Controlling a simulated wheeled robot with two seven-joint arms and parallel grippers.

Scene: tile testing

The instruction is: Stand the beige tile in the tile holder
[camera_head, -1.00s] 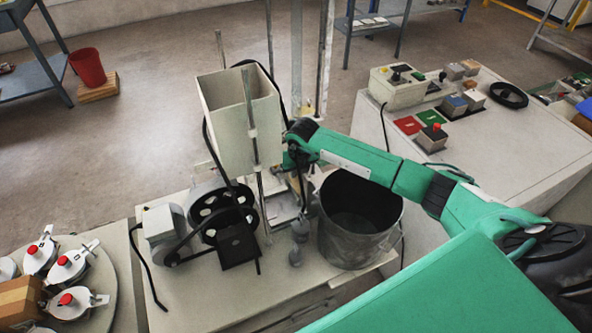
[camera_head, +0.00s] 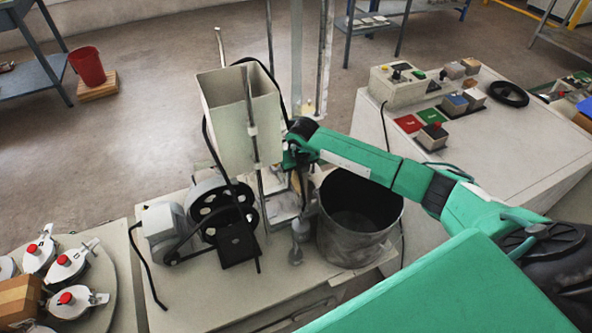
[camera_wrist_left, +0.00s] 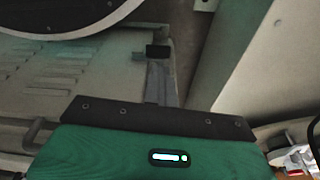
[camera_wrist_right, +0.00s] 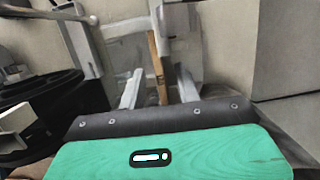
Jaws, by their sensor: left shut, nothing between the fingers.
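My right gripper (camera_wrist_right: 158,92) is open in the right wrist view, its two pale fingers spread apart. A narrow tan upright strip (camera_wrist_right: 157,68) shows between and beyond the fingers; I cannot tell whether it is the beige tile seen edge-on. In the head view my right arm reaches in from the right, and its gripper end is partly hidden by the machine's rods. My left gripper (camera_wrist_left: 158,70) is shut and empty in the left wrist view; it is outside the head view. I cannot make out the tile holder clearly.
A tall pale hopper (camera_head: 225,135) and black pulley wheels (camera_head: 210,205) stand left of my right gripper. A metal bucket (camera_head: 350,249) stands close on its right. A control bench (camera_head: 470,165) is at the right. A turntable with red-knobbed clamps (camera_head: 100,312) is at lower left.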

